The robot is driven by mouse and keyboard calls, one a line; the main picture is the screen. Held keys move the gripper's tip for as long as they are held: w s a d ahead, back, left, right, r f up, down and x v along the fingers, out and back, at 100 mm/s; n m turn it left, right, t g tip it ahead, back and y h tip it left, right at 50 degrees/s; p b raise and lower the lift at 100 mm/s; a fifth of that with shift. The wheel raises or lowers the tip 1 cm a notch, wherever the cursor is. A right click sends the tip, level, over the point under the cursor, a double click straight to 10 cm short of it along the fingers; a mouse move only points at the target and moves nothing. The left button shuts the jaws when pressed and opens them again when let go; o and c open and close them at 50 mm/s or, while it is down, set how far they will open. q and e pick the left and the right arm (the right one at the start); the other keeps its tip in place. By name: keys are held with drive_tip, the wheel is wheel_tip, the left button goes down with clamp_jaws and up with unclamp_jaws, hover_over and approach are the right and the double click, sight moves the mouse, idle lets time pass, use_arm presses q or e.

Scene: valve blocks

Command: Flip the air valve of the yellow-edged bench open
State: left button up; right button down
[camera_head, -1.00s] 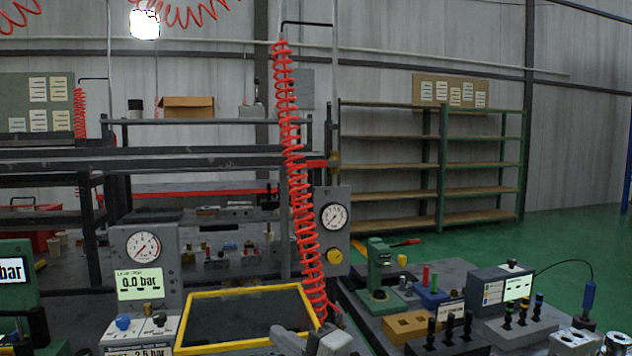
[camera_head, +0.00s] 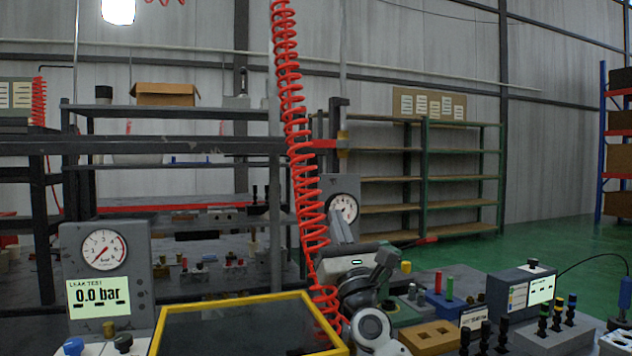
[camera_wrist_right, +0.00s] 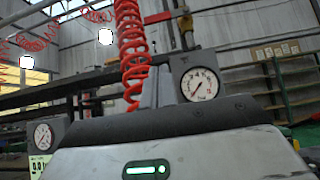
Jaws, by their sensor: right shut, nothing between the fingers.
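The yellow-edged bench shows by its yellow rim (camera_head: 235,299) at the bottom middle of the head view. A vertical pipe rises behind it, with a red lever (camera_head: 325,144) lying across it beside a brass-coloured fitting (camera_head: 342,136); this looks like the air valve. The lever also shows at the top of the right wrist view (camera_wrist_right: 158,17). My right gripper (camera_head: 340,226) points up in front of the gauge panel, below the lever and apart from it. Its fingers are shut and empty, and they also show in the wrist view (camera_wrist_right: 156,86). My left gripper is out of view.
A coiled red hose (camera_head: 300,150) hangs just left of my right gripper. The pressure gauge (camera_head: 343,208) is close behind the fingers. A leak-test display (camera_head: 98,295) reads 0.0 bar at left. Small fixtures (camera_head: 432,337) crowd the bench at right.

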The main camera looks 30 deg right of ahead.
drive_tip(key=p, duration=0.4)
approach(332, 144)
drive_tip(key=w+r, duration=0.3)
drive_tip(key=w, duration=0.3)
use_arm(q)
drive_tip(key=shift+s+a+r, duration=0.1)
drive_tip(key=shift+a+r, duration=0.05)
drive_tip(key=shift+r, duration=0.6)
use_arm(e)
drive_tip(key=shift+s+a+r, duration=0.1)
drive_tip(key=shift+a+r, duration=0.05)
drive_tip(key=shift+a, duration=0.3)
